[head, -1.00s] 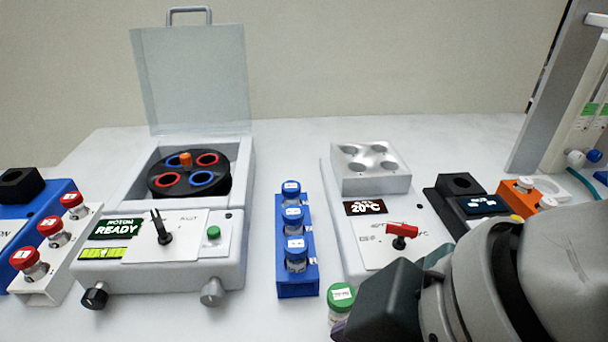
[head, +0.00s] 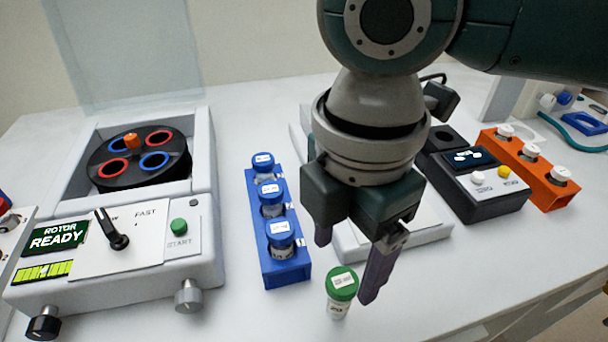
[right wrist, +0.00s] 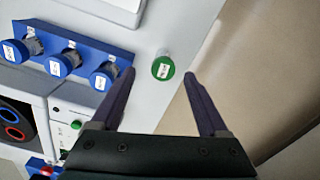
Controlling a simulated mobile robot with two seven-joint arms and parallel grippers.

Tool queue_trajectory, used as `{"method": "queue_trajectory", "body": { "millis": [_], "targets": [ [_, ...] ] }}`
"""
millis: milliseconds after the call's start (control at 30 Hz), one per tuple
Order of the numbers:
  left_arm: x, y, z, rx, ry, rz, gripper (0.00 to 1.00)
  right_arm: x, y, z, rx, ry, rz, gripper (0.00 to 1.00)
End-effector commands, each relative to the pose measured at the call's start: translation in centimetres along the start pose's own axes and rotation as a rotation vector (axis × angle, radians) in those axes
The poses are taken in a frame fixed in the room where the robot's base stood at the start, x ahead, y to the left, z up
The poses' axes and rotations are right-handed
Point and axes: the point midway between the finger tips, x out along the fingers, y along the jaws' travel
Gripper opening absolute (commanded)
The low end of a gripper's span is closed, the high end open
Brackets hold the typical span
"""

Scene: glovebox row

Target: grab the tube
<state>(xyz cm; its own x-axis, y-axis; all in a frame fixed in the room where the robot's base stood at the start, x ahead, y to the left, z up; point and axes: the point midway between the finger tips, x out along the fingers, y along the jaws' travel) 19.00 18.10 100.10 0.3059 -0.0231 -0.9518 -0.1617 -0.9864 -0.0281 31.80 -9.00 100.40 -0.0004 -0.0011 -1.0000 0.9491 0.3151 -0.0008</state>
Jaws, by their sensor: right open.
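The tube with a green cap (head: 342,284) and a white label stands upright on the white bench, to the right of the blue rack's near end. It also shows in the right wrist view (right wrist: 163,67), between and beyond the fingertips. My right gripper (head: 345,270) is open and empty, pointing down, with one finger just right of the tube and the other behind it in the head view. In the right wrist view the fingers (right wrist: 160,75) are spread on either side of the green cap, apart from it. My left gripper is not in view.
A blue rack (head: 283,274) with three blue-capped tubes stands left of the green-capped tube. The centrifuge (head: 205,240), lid open, stands further left. A dark device (head: 490,205) and an orange rack (head: 555,196) with white-capped tubes stand right. The bench's front edge is near.

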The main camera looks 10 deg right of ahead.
Motion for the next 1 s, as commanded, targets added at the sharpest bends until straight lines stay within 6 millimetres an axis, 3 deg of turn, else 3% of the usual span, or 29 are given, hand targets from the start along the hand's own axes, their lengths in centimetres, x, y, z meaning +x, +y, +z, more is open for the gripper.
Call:
{"method": "queue_trajectory", "body": {
  "millis": [300, 600, 1000],
  "targets": [
    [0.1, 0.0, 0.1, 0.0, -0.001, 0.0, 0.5, 4.5, -0.6, -0.2, 0.0, 0.0, -0.001, 0.78],
    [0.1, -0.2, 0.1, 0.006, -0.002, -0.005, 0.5, 4.9, -0.6, -0.2, -0.002, 0.0, 0.001, 0.77],
    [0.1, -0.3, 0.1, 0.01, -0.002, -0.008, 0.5, 4.9, -0.6, -0.2, -0.001, 0.0, 0.001, 0.32]
  ]
}}
